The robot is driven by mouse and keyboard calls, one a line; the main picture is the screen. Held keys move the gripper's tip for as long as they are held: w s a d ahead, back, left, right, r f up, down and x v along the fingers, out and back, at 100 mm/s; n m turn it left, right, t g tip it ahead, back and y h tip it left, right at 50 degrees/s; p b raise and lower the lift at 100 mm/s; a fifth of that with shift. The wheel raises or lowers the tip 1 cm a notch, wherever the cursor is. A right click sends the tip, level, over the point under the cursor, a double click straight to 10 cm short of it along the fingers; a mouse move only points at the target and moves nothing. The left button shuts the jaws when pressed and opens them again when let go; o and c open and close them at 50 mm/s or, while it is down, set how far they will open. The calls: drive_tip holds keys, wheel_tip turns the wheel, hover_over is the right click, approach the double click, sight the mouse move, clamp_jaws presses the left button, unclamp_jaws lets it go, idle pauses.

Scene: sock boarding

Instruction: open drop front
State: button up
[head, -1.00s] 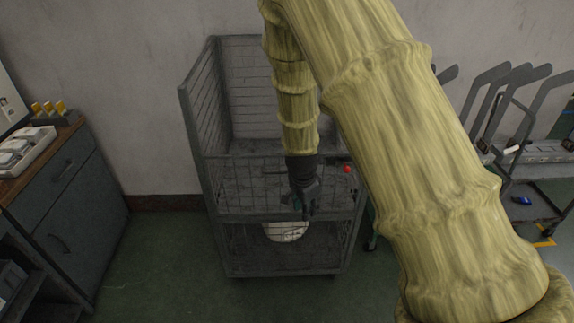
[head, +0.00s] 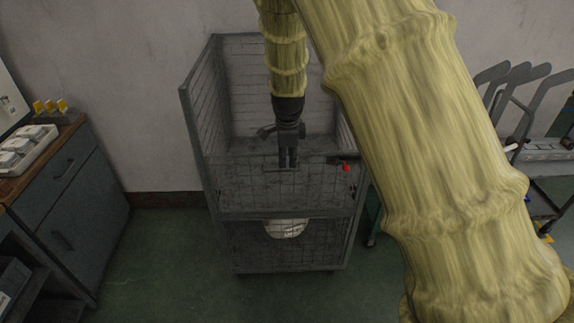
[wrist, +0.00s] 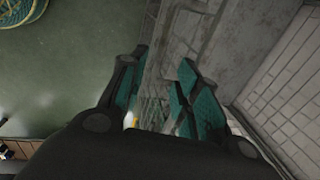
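The grey wire-mesh cage trolley (head: 197,150) stands against the wall in the head view. Its drop front (head: 245,190) is the mesh panel across the front and looks upright. A thin horizontal bar, perhaps a handle, shows on this panel near my fingertips. A red knob (head: 346,168) sits by a dark latch-like part (head: 343,159) at the panel's upper right. My gripper (head: 288,164) points down at the panel's top edge, left of the red knob. In the wrist view its teal-padded fingers (wrist: 158,95) are apart with nothing seen held. Whether they touch the panel is unclear.
A white bundle (head: 285,228) lies in the trolley's lower part. A dark cabinet (head: 75,200) stands to the left. Carts with grey handles (head: 495,90) stand to the right. The green floor (head: 165,260) is clear between cabinet and trolley.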

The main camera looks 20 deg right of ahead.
sight(287, 171)
drive_tip(key=shift+w+d+f+p, duration=0.1)
drive_tip(key=shift+w+f+p, duration=0.15)
drive_tip(key=shift+f, duration=1.05)
drive_tip(key=shift+w+d+f+p, duration=0.1)
drive_tip(key=shift+w+f, duration=0.1)
drive_tip(key=shift+f, duration=1.1)
clamp_jaws()
